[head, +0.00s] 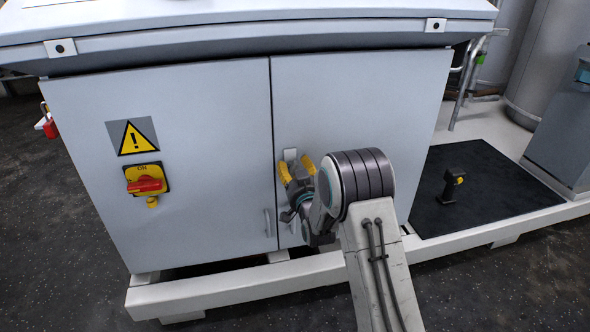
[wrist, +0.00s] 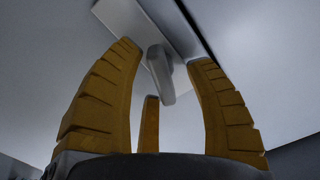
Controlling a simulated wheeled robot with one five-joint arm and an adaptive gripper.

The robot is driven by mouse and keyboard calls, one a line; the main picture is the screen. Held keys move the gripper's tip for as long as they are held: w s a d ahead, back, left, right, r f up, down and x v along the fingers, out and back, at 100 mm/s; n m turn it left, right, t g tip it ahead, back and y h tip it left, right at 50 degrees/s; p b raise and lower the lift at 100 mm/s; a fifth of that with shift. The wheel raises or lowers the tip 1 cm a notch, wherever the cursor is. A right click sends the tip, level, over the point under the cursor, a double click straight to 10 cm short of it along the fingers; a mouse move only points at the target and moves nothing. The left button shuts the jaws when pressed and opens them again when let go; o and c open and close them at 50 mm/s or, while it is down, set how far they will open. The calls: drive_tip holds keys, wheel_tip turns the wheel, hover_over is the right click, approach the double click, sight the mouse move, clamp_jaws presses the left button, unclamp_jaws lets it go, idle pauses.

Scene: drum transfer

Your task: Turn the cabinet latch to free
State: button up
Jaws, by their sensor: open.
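The cabinet latch (wrist: 160,76) is a grey lever on a pale plate (wrist: 119,16), seen in the wrist view. The lever hangs slightly tilted from the plate. In the head view the plate (head: 290,154) shows on the cabinet (head: 200,95) near the seam between its doors, and the lever is mostly hidden by my gripper. My gripper (head: 297,168) is open in front of the latch. In the wrist view its yellow fingers (wrist: 164,56) stand on both sides of the lever, with a third finger below. I cannot tell whether any finger touches it.
A red rotary switch (head: 147,185) on a yellow plate and a warning sign (head: 132,137) are on the left door. Door handles (head: 267,223) sit low by the seam. A black mat (head: 490,200) with a small black-and-yellow object (head: 452,186) lies on the right.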

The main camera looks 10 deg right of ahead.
clamp_jaws()
idle(0.6)
drive_tip(key=shift+r+m, duration=0.15)
drive_tip(key=shift+m, duration=1.35)
drive_tip(key=m, duration=0.3)
drive_tip(key=shift+m, duration=0.4)
drive_tip(key=m, duration=0.6)
drive_tip(key=shift+a+f, duration=0.1)
drive_tip(key=shift+f, duration=0.2)
drive_tip(key=shift+m, duration=0.4)
